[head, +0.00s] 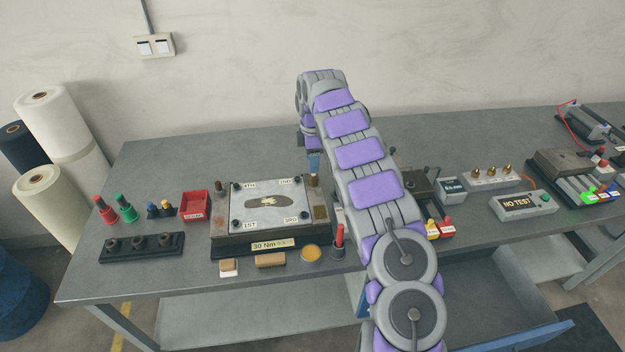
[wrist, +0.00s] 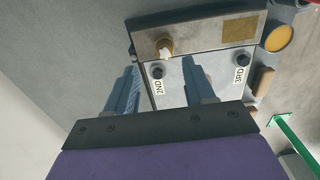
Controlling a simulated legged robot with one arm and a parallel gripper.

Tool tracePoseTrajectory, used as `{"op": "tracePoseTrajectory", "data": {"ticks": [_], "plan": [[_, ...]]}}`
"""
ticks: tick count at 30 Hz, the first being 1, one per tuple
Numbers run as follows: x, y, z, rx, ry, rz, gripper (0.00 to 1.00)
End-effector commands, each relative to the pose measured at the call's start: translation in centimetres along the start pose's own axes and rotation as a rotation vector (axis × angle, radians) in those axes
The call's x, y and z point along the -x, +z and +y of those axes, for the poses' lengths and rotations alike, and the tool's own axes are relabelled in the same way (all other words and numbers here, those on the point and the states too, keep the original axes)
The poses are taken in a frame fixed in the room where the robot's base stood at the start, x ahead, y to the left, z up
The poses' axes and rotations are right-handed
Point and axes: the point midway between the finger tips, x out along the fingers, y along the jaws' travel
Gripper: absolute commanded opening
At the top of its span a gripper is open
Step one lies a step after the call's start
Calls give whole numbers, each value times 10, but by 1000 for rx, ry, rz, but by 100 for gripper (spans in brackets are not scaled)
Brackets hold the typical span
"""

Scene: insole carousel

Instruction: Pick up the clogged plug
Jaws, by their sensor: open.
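The clogged plug seems to be the brass plug with a whitish tip (wrist: 165,48), standing at the edge of the metal mould block (wrist: 205,36). In the head view the same brass plug (head: 314,181) stands at the block's right end. My gripper (wrist: 160,66) is open, its two blue fingers apart, with the plug in the gap just beyond the fingertips. In the head view my gripper (head: 314,165) points down right above the plug. Nothing is held. Whether the fingers touch the plug cannot be told.
The block's label plate (head: 271,244) reads 30 Nm. A yellow tin (head: 311,253) and a red-handled tool (head: 339,240) stand in front. My arm hides some bench at right.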

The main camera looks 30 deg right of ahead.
Motion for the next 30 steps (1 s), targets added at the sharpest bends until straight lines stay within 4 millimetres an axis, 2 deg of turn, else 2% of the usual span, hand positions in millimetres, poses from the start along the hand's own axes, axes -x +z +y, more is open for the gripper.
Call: {"op": "tracePoseTrajectory", "data": {"ticks": [6, 10, 18, 30], "plan": [[-28, 5, -8, -3, -7, -5, 54], [-45, 2, -8, -1, -2, -5, 54], [-49, 5, -7, -2, -1, -2, 54], [-49, 5, -7, -2, -1, -3, 16]]}}
